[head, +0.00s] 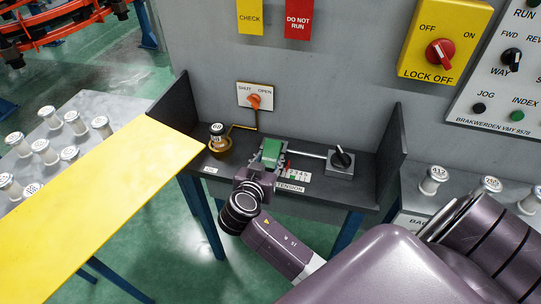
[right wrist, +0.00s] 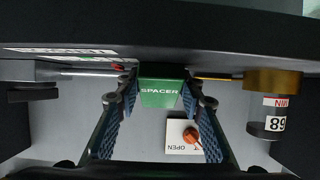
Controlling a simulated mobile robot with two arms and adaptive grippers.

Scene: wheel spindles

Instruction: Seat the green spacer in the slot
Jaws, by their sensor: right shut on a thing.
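The green spacer (head: 272,151) is at the middle of the dark bench, beside the tension scale (head: 296,173). In the right wrist view, the spacer (right wrist: 161,92) sits between the two fingertips with its lettered face showing. My right gripper (head: 264,166) is shut on it, reaching in from the front. The slot itself cannot be made out; the spacer and gripper cover that area. Whether the spacer is in it I cannot tell. My left gripper is not in view.
A black-knobbed block (head: 343,164) with a rod is at right. Raised side walls bound the bench; a yellow panel (head: 110,200) covers the left foreground.

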